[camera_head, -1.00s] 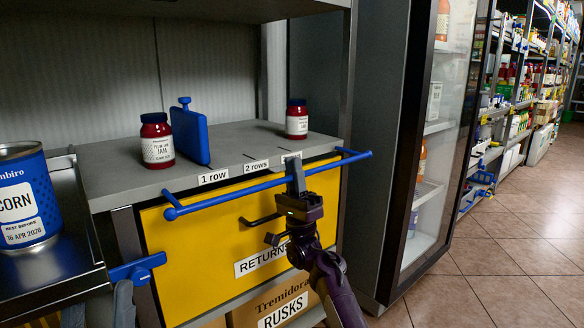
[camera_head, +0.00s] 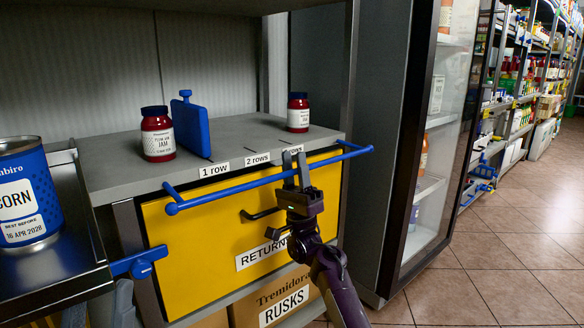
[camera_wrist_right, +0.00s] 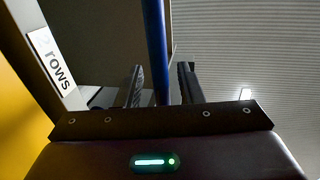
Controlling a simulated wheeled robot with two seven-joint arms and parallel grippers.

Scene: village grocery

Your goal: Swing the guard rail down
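The blue guard rail (camera_head: 235,189) is a bar with two side arms, standing out in front of the grey shelf's edge, above the yellow panel. My right gripper (camera_head: 296,169) is at the rail, right of its middle. In the right wrist view the rail (camera_wrist_right: 157,45) passes between the two fingers (camera_wrist_right: 162,86). The fingers are apart, with a narrow gap showing beside the bar, so the gripper is open around it. Grey upright parts at the head view's bottom left may be my left gripper's fingers; I cannot tell.
Two jam jars (camera_head: 157,137) (camera_head: 298,115) and a blue divider (camera_head: 191,125) stand on the shelf (camera_head: 235,145). The yellow panel (camera_head: 205,240) has a black handle. A tray with a corn can (camera_head: 27,200) is at left, a glass-fronted cabinet (camera_head: 425,150) at right.

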